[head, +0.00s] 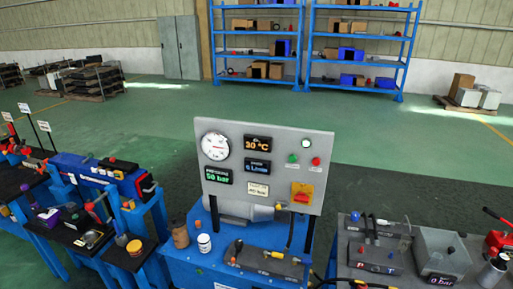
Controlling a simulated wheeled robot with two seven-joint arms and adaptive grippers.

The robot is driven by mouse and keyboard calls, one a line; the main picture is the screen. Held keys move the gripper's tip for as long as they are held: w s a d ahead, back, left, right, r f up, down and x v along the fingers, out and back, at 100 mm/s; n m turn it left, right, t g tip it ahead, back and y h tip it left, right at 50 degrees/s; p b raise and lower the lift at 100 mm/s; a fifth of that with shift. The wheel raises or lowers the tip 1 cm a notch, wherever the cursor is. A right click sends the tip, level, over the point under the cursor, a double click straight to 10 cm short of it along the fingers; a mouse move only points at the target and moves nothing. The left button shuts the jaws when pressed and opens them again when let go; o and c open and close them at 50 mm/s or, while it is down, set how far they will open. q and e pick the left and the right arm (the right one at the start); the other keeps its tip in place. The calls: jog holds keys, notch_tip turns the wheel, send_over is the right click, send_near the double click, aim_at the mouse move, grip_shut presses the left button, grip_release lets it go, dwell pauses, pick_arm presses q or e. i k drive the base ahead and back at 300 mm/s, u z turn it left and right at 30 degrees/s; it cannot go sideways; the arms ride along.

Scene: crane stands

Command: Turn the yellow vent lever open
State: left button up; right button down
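A small yellow part (277,254), which looks like a lever, sits on the dark valve block (262,259) on the blue stand in the lower middle. It is too small to tell which way it is turned. Neither of my grippers is in the head view.
A grey gauge panel (267,163) stands upright behind the block, with a red-and-yellow switch (302,194). Green floor lies open behind.

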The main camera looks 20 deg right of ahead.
aim_at(274, 254)
jog(key=u, duration=1.75)
jog(key=k, duration=1.05)
jog(key=z, duration=1.25)
